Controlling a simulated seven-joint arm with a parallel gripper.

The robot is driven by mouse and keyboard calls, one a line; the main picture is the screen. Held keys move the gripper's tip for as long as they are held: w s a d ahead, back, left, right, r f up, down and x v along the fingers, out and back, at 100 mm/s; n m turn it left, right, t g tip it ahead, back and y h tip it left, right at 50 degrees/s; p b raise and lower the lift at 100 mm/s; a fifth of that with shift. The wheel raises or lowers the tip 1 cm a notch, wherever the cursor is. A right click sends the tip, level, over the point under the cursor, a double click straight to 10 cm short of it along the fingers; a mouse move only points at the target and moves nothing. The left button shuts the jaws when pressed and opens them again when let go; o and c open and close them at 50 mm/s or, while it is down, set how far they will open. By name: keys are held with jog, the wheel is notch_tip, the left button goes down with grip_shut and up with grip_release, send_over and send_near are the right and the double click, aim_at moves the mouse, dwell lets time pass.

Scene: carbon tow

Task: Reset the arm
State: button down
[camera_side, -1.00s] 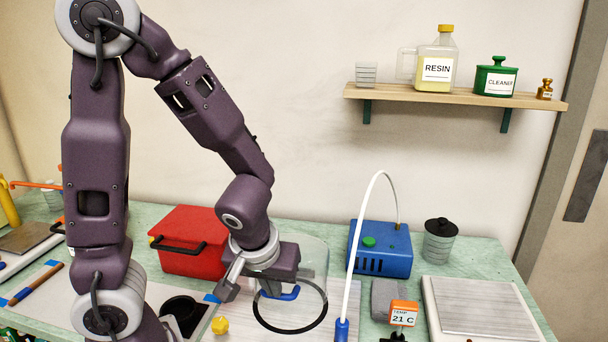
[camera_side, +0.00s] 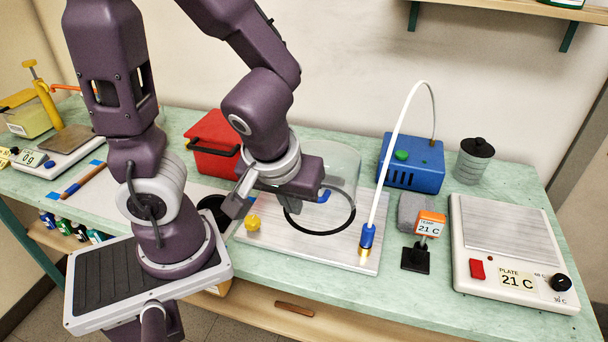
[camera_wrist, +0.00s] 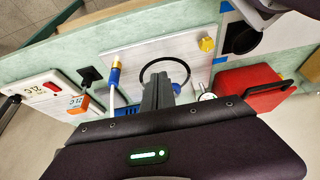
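My gripper (camera_side: 282,196) hangs low over the pale board with a black ring (camera_side: 319,232) on it. In the wrist view my gripper's dark fingers (camera_wrist: 158,92) look close together in front of the ring; I cannot tell if anything is between them. A small blue piece (camera_side: 323,195) shows beside my gripper, partly hidden by it. A clear glass cylinder (camera_side: 343,163) is right behind my gripper, its lower part overlapping the ring in the picture. I cannot tell whether my gripper touches either.
A red box (camera_side: 208,145) is left of the gripper. A blue-tipped white hose (camera_side: 385,170) arches from the blue pump (camera_side: 412,168) to the board. A yellow knob (camera_side: 253,222), temperature display (camera_side: 429,223) and hot plate (camera_side: 508,235) stand nearby.

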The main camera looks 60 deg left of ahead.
jog(key=s+r+m+t+h, duration=0.25)
jog(key=s+r+m, duration=0.25)
jog(key=r+m, duration=0.5)
jog(key=w+a+r+m+g, duration=0.3)
jog(key=w+m+g, duration=0.1)
jog(key=w, duration=0.3)
jog(key=w+a+f+m+g+h, duration=0.2)
jog(key=w+a+m+g, duration=0.1)
jog(key=w+a+m, duration=0.15)
jog(key=shift+n, duration=0.25)
jog(key=f, duration=0.4)
jog(key=d+f, duration=0.1)
jog(key=f, duration=0.3)
jog(key=d+f, duration=0.1)
jog(key=f, duration=0.4)
jog(key=shift+s, duration=0.1)
jog(key=shift+f, duration=0.1)
